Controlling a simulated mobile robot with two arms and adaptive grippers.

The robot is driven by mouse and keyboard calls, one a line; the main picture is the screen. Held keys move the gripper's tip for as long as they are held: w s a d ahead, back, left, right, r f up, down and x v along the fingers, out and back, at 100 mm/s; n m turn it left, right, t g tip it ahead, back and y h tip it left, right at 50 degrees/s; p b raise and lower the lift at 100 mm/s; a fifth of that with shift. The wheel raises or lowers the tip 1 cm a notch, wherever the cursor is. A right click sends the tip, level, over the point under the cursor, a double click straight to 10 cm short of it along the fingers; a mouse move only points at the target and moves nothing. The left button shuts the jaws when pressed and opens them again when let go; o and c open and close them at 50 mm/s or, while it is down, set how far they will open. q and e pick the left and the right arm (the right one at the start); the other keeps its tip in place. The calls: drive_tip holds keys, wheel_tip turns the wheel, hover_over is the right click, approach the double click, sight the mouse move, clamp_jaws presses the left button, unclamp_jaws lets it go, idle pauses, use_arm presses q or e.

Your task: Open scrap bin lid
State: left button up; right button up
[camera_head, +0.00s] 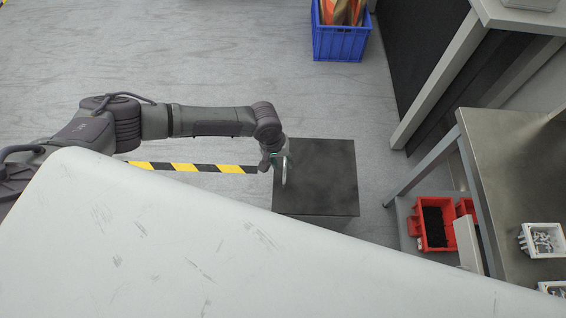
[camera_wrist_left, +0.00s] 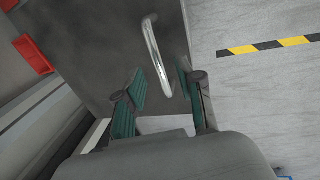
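The scrap bin (camera_head: 318,215) stands on the floor below the white surface, with its dark flat lid (camera_head: 325,175) lying shut. The lid also fills the middle of the left wrist view (camera_wrist_left: 95,50). A curved bright metal handle (camera_wrist_left: 156,58) stands on the lid near its edge. My left gripper (camera_head: 279,166) is at the left edge of the lid. In the left wrist view its green-padded fingers are open, one on each side of the handle's lower part, with gaps visible. I cannot tell whether either finger touches it. My right gripper is in neither view.
A large white scratched surface (camera_head: 210,245) covers the foreground. A blue crate (camera_head: 340,45) stands on the floor at the back. A metal table (camera_head: 510,170) is at the right, with red bins (camera_head: 433,226) below. Yellow-black tape (camera_head: 200,167) marks clear floor at left.

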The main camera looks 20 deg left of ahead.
use_arm(q)
drive_tip(key=shift+d+f, duration=0.2)
drive_tip(key=shift+f, duration=0.75)
clamp_jaws()
